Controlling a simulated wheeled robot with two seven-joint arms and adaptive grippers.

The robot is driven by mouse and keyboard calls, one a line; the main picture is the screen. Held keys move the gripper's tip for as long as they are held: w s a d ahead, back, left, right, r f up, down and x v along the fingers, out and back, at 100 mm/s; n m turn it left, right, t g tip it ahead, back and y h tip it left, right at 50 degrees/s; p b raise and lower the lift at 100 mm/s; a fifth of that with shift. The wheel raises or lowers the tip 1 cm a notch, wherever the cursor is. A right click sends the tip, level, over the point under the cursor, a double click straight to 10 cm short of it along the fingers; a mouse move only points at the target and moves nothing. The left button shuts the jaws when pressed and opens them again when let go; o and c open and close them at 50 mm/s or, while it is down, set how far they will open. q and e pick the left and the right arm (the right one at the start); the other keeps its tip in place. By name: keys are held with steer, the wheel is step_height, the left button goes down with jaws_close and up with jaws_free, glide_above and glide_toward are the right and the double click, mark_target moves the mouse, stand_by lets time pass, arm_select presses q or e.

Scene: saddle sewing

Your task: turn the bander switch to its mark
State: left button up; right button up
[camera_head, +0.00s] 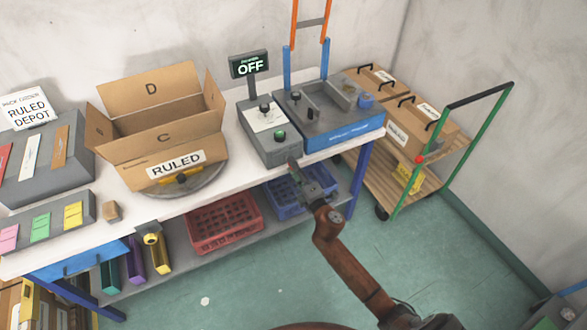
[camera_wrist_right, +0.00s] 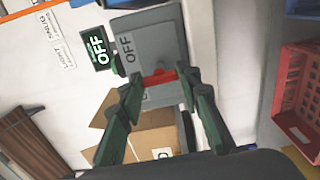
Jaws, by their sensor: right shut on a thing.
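The bander switch is a red handle (camera_wrist_right: 158,77) on a grey box face printed OFF in the right wrist view. In the head view the gripper hides the handle. I cannot make out the switch's mark. My left gripper is not in view.
An open carton (camera_head: 165,140) marked RULED sits on a turntable left of the box. A blue bander machine (camera_head: 330,110) stands right of it. Red (camera_head: 225,222) and blue crates are on the shelf below. A cart (camera_head: 440,175) with cartons stands right.

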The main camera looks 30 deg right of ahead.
stand_by(0.4)
steer(key=o, duration=1.2)
steer(key=shift+c, duration=0.2)
steer(key=shift+s, duration=0.1)
steer(key=s, duration=1.1)
steer(key=shift+s, duration=0.4)
